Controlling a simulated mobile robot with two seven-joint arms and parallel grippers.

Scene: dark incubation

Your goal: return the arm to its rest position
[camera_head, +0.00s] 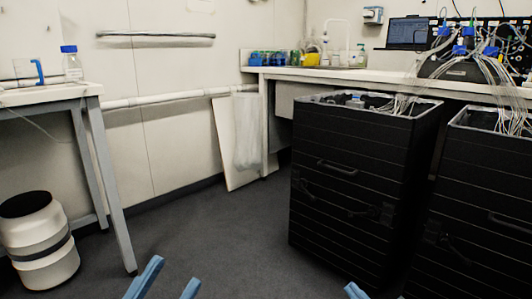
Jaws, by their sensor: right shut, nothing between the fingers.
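My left gripper (172,281) shows at the bottom edge, left of the middle. Its two blue fingers stand apart with only floor visible between them, so it is open and empty. My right gripper (355,290) shows only as a small blue tip at the bottom edge, right of the middle, in front of the black cabinet. It is shut with nothing in it. The rest of both arms is out of view below. Neither gripper appears to touch anything.
A white table (45,94) and a white bin (40,250) stand at left. A bench (340,73) with bottles and a laptop (408,32) is behind. The middle floor (215,230) is clear.

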